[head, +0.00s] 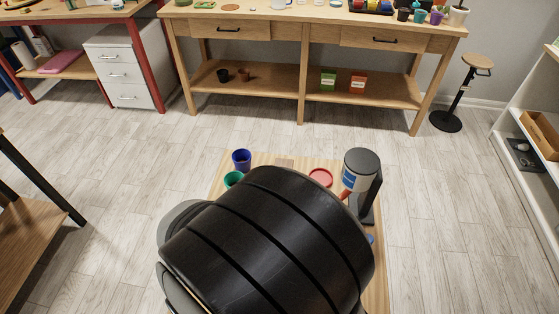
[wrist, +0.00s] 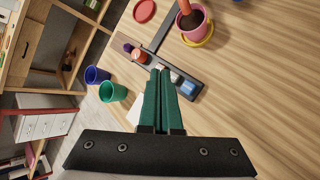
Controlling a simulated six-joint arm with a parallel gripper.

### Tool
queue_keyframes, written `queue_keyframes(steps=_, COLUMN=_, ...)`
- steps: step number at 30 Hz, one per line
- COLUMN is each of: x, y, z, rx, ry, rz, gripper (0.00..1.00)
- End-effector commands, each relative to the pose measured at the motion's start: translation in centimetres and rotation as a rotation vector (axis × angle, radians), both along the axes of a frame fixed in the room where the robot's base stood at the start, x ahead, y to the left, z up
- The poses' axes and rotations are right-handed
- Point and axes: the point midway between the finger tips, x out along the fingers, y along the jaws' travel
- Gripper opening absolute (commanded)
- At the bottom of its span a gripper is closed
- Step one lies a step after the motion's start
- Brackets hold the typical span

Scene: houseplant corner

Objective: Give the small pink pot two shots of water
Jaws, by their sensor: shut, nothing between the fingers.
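The small pink pot (wrist: 205,27) holds dark soil and stands on a yellow saucer (wrist: 207,41) at the top of the wrist view. An orange-red rod or spout (wrist: 184,7) reaches over its soil; I cannot tell whether it touches. My gripper (wrist: 164,72) has green fingers, shut together and empty. Its tips appear near a dark strip (wrist: 153,63) bearing small purple, orange, white and blue pieces. In the head view, a black upright device (head: 368,205) has a white-and-blue label and a reddish tip. My arm hides the pink pot there.
A blue pot (wrist: 97,75) and a green pot (wrist: 113,92) stand left of the strip. A red saucer (wrist: 144,11) lies near the top table edge. Bare wood (wrist: 265,80) is clear on the right. A long workbench (head: 300,12) stands farther back.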

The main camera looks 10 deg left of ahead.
Motion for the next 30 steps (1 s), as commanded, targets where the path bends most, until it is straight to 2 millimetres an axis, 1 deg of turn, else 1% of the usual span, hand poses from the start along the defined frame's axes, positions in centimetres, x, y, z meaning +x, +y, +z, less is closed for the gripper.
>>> queue_keyframes(steps=5, x=0.0, y=-0.1, z=-2.2, rx=-0.005, ry=0.003, rz=0.0, gripper=0.0)
queue_keyframes(steps=12, x=-0.1, y=-0.1, z=-5.8, rx=-0.004, ry=0.003, rz=0.001, gripper=0.0)
queue_keyframes(steps=18, x=0.0, y=0.0, z=-7.8, rx=-0.002, ry=0.001, rz=0.0, gripper=0.0)
queue_keyframes(steps=23, x=0.0, y=0.0, z=-8.5, rx=0.0, ry=0.001, rz=-0.001, gripper=0.0)
queue_keyframes(steps=30, x=0.0, y=0.0, z=-8.5, rx=0.0, ry=0.001, rz=-0.001, gripper=0.0)
